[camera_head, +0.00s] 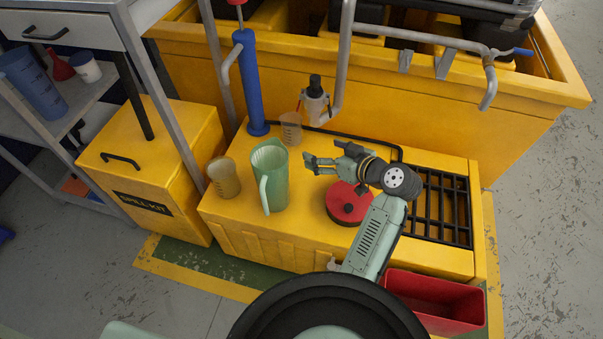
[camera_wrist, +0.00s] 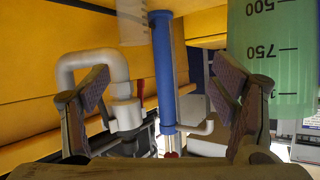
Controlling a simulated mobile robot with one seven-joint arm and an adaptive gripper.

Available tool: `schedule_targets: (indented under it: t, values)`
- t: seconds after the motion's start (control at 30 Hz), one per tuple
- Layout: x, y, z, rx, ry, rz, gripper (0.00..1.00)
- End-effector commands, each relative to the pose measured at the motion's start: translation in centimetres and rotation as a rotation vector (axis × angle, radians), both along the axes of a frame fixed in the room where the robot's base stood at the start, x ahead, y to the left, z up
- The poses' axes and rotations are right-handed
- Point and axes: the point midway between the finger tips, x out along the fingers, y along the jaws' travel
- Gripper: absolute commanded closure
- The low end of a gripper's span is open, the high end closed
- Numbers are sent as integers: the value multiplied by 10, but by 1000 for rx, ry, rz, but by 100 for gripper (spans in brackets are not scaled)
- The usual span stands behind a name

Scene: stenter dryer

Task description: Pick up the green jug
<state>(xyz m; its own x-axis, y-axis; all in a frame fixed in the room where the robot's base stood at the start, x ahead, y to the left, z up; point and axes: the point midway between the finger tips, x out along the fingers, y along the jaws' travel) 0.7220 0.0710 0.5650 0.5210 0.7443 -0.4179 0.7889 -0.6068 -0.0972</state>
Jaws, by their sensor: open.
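The green jug (camera_head: 272,178) stands upright on the yellow cabinet top (camera_head: 310,222), left of centre in the head view. Its handle faces the front left. My gripper (camera_head: 308,164) is open, just to the right of the jug and apart from it, its fingers pointing left. In the wrist view, the jug (camera_wrist: 282,45) shows upside down at the upper right, with its measuring marks. It is beyond and beside the right finger, not between the two fingers of my gripper (camera_wrist: 160,85). Nothing is held.
An amber beaker (camera_head: 223,179) stands left of the jug; a smaller beaker (camera_head: 291,128) and a blue pump (camera_head: 250,85) stand behind. A red round lid (camera_head: 340,204) lies below my arm. A black grate (camera_head: 440,208) is at right, a red bin (camera_head: 440,300) in front.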

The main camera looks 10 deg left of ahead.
Motion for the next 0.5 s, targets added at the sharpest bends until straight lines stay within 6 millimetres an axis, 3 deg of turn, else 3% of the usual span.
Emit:
schedule_targets:
  t: [0.1,0.3,0.5]
  values:
    - [-36,11,-12,98,-44,176,21]
    - [-84,8,-13,257,-181,353,21]
    - [-97,14,-8,316,-247,403,21]
